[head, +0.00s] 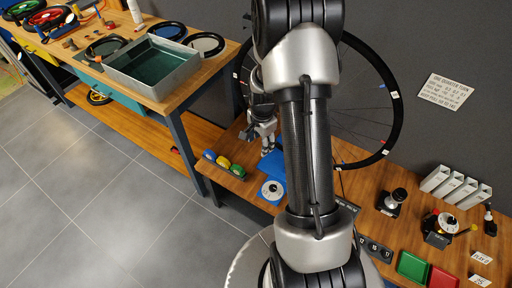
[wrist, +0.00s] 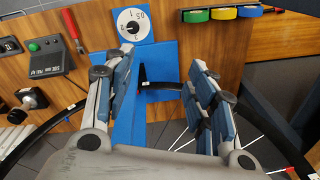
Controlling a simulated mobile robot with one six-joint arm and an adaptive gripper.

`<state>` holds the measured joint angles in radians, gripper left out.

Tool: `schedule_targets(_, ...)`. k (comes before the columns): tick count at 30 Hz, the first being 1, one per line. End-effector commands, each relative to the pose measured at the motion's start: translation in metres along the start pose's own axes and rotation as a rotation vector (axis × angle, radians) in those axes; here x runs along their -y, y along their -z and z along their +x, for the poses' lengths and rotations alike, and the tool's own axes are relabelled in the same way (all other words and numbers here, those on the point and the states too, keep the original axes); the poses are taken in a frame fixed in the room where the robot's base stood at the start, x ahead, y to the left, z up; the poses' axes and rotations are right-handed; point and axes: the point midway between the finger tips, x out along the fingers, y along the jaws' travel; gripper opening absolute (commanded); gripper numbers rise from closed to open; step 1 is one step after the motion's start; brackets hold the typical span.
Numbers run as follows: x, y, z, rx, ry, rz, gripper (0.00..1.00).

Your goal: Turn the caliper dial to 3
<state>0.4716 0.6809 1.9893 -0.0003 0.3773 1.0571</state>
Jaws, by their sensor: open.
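The white round caliper dial (wrist: 133,24) is at the top of the wrist view, on a blue stand (wrist: 167,60). It bears small dark markings around its face and a dark centre. I cannot tell for certain which mark it is set to. In the head view the dial (head: 272,190) lies at the front of the bench beside the blue stand (head: 273,163). My gripper (wrist: 160,60) is open and empty, its fingers on either side of the blue stand in the picture. The dial is beyond the fingertips, apart from them. In the head view my gripper (head: 267,140) is partly behind my arm.
A bicycle wheel (head: 396,97) stands behind the stand. A black bracket (wrist: 160,86) shows between the fingers. Blue, yellow and green rolls (head: 223,163) sit left of the dial. Another dial device (head: 441,226) and green and red trays (head: 412,266) are at the right.

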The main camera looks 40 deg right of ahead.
Motion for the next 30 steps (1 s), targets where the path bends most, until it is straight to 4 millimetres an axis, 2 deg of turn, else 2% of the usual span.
schedule_targets(1, -0.01, 0.009, 0.024, 0.012, -0.027, 0.079, 0.51)
schedule_targets(3, -0.021, 0.019, 0.054, 0.018, -0.046, 0.183, 0.51)
schedule_targets(7, -0.042, 0.029, 0.098, 0.025, -0.074, 0.329, 0.51)
schedule_targets(12, -0.057, 0.034, 0.127, 0.028, -0.089, 0.424, 0.51)
schedule_targets(17, -0.06, 0.033, 0.144, 0.028, -0.091, 0.439, 0.51)
schedule_targets(20, -0.062, 0.032, 0.161, 0.029, -0.093, 0.438, 0.51)
schedule_targets(30, -0.068, 0.028, 0.236, 0.029, -0.092, 0.436, 0.51)
